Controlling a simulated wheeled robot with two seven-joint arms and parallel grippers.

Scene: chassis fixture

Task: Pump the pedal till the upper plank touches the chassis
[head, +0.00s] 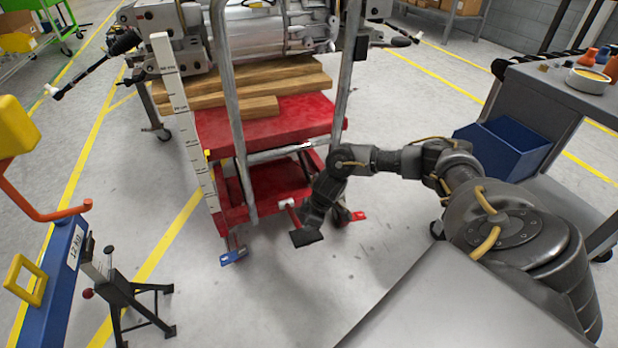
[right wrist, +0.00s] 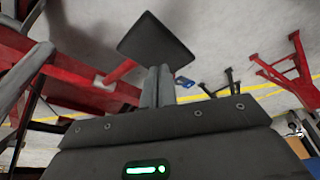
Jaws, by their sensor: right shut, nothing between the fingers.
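The red lift table (head: 270,132) carries stacked wooden planks. The upper plank (head: 290,76) lies just under the grey metal chassis (head: 265,35); from this angle I cannot tell whether they touch. The pedal (head: 306,238) is a black pad on a red lever low at the table's near side; it also shows in the right wrist view (right wrist: 157,47). My right gripper (head: 310,221) is shut and empty, pointing down close by the pedal. In the right wrist view its joined fingertips (right wrist: 160,70) overlap the pad's edge; contact is unclear. My left gripper is out of view.
A small blue pedal (head: 234,257) sits left of the black one. Grey handle posts (head: 232,110) rise before the planks. A measuring post (head: 180,110) stands left. A cart with a blue bin (head: 503,147) is at right. A black stand (head: 125,290) is front left.

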